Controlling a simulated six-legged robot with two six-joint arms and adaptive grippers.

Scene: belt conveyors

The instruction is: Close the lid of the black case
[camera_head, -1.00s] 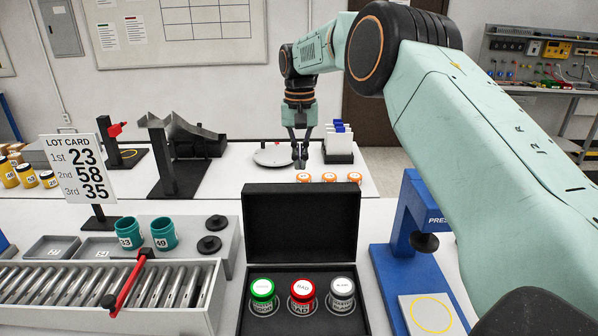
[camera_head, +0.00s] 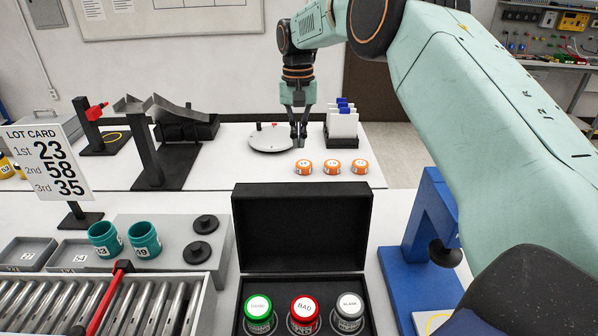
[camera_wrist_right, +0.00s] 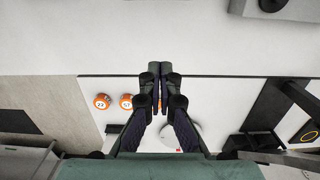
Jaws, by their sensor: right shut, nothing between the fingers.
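The black case (camera_head: 240,265) stands open on the near table. Its lid (camera_head: 301,228) is raised upright at the back, inner face toward me. Three jars sit in the case: a green-capped one (camera_head: 258,305), a red-capped one (camera_head: 304,309) and a grey-white-capped one (camera_head: 349,306). My right gripper (camera_head: 299,143) hangs fingers down beyond the lid, over the far table, apart from the case. Its fingers are together and empty, as the right wrist view (camera_wrist_right: 160,68) also shows. The case is not seen in the wrist view. My left gripper is not in view.
A blue press (camera_head: 425,235) stands right of the case. Teal cups (camera_head: 145,239) and a roller conveyor (camera_head: 110,308) are at left.

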